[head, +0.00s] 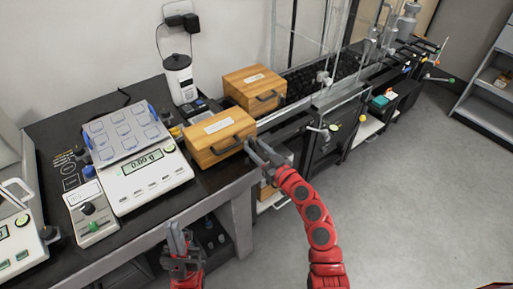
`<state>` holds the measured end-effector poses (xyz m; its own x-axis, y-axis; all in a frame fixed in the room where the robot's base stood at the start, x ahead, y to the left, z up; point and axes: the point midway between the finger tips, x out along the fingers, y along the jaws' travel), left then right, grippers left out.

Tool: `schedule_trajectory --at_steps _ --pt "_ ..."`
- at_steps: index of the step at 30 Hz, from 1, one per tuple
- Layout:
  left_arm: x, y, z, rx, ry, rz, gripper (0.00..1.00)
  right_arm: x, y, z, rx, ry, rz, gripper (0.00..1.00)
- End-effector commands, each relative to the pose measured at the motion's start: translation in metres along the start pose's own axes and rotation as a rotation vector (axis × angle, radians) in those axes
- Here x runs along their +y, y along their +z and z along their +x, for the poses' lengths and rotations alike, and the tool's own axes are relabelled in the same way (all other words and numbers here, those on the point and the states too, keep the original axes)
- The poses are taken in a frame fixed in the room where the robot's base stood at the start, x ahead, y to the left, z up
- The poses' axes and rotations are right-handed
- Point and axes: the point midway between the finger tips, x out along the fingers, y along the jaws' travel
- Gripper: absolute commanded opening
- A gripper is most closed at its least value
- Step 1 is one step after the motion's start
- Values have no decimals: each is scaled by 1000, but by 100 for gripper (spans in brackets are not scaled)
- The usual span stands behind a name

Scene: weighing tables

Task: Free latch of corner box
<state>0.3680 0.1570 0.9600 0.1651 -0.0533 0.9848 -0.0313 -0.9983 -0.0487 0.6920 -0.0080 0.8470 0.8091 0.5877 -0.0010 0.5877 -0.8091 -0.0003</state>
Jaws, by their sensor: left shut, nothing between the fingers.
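Two wooden boxes with dark handles and white labels stand on the dark table. The nearer box (207,141) sits at the table's front right corner, lid closed. The other box (249,84) stands behind it to the right, also closed. My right gripper (256,147) is just right of the nearer box's handle end, with its two fingers apart and nothing seen between them. I cannot tell whether it touches the box. The latch is too small to make out. My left gripper (176,231) is shut and empty, low in front of the table edge.
A scale (150,178) with a grey tray (120,131) of square pads stands left of the nearer box. A white device (180,80) stands behind. A glass-framed bench with black racks runs to the right. The floor (420,190) at right is clear.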

Motion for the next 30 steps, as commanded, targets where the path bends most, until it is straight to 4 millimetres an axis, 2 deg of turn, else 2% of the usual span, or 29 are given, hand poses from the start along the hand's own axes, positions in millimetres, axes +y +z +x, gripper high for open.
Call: schedule_trajectory --at_steps 1,6,7,20,30 --pt "0 0 0 0 0 0 0 0 0 0 0 0 0 33" --pt "0 0 0 0 0 0 0 0 0 0 0 0 0 2" --pt "0 0 0 0 0 0 0 0 0 0 1 0 0 0" --pt "0 0 -1 0 0 0 0 0 0 0 2 1 19 0" --pt "0 2 -10 0 0 0 0 2 0 0 3 2 200 0"
